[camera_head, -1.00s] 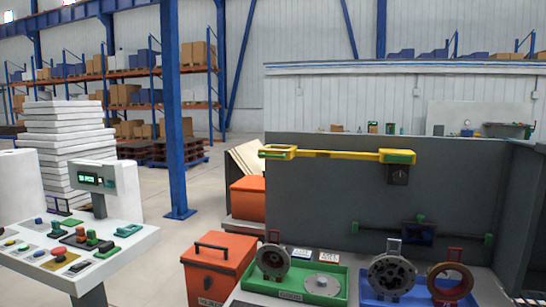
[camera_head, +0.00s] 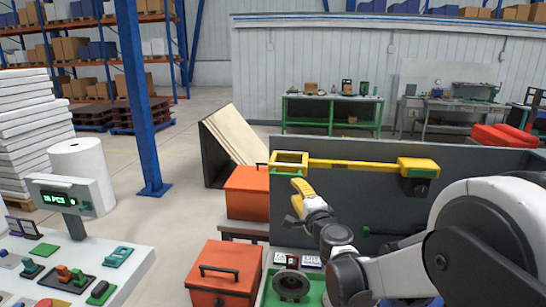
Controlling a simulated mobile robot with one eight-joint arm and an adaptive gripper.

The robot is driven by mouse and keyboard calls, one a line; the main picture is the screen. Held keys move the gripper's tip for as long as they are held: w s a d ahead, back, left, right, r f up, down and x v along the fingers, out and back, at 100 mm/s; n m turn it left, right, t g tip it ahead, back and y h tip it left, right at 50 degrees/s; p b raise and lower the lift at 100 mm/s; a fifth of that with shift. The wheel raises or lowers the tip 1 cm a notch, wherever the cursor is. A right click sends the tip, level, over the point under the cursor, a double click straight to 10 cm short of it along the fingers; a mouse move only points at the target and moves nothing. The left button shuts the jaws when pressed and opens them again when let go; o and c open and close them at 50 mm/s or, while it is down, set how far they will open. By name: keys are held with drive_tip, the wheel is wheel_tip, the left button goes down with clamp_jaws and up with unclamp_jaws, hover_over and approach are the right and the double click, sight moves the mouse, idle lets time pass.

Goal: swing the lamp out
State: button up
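The lamp is a yellow arm (camera_head: 350,165) running across the grey panel. A square open frame (camera_head: 289,158) forms its left end, and a thicker yellow block (camera_head: 418,167) sits at its right end against the panel. My white and black arm reaches in from the right, below the lamp. My gripper (camera_head: 299,184) has a yellow tip raised just under the square frame. I cannot tell whether it touches the frame. Its fingers are too small and overlapped to show whether they are open or shut.
Orange boxes (camera_head: 222,272) stand left of the panel (camera_head: 463,160). A green tray (camera_head: 267,290) holding a round metal part (camera_head: 291,286) lies below my arm. A control desk (camera_head: 130,268) is at the left, with a blue post (camera_head: 137,95) behind it. My arm hides much of the right worktop.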

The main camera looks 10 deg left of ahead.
sight(286, 176)
drive_tip(key=shift+m, duration=0.4)
drive_tip(key=x, duration=1.1)
drive_tip(key=shift+w, duration=0.4)
clamp_jaws()
